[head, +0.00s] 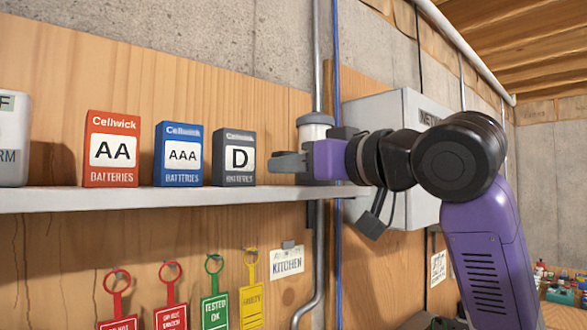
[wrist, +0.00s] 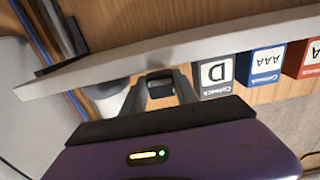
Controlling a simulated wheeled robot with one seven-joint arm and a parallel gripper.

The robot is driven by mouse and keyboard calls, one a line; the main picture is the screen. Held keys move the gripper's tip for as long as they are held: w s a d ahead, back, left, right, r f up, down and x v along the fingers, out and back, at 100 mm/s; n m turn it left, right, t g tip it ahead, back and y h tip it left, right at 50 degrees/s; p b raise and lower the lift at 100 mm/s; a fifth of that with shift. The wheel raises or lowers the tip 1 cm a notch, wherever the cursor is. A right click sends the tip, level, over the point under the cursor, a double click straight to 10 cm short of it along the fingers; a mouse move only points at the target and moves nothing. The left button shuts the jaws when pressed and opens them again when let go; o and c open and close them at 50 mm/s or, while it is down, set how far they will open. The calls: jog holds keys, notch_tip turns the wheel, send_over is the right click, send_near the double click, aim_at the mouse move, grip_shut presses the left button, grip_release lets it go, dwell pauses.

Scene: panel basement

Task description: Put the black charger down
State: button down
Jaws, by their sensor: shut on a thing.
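My gripper (head: 287,163) is at the right end of the wall shelf (head: 160,198), beside the D battery box, with its fingers a little above the shelf's edge line. In the wrist view, which is upside down, my gripper (wrist: 161,92) is shut on a small dark block, the black charger (wrist: 160,75). It sits between the fingertips, close to the shelf edge. In the head view the fingers mostly hide the charger. Whether its underside touches the shelf I cannot tell.
The shelf holds a black D box (head: 234,158), a blue AAA box (head: 178,154) and a red AA box (head: 111,150). A white jar (head: 315,129) stands behind my gripper. Tags hang below; a grey wall box (head: 388,107) is at right.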

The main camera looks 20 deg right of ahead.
jog(key=shift+f, duration=0.5)
jog(key=shift+f+b, duration=0.3)
jog(key=shift+f, duration=0.1)
jog(key=shift+f, duration=0.2)
jog(key=c, duration=0.9)
grip_release()
jog(key=shift+c, duration=0.2)
jog(key=shift+r, duration=0.1)
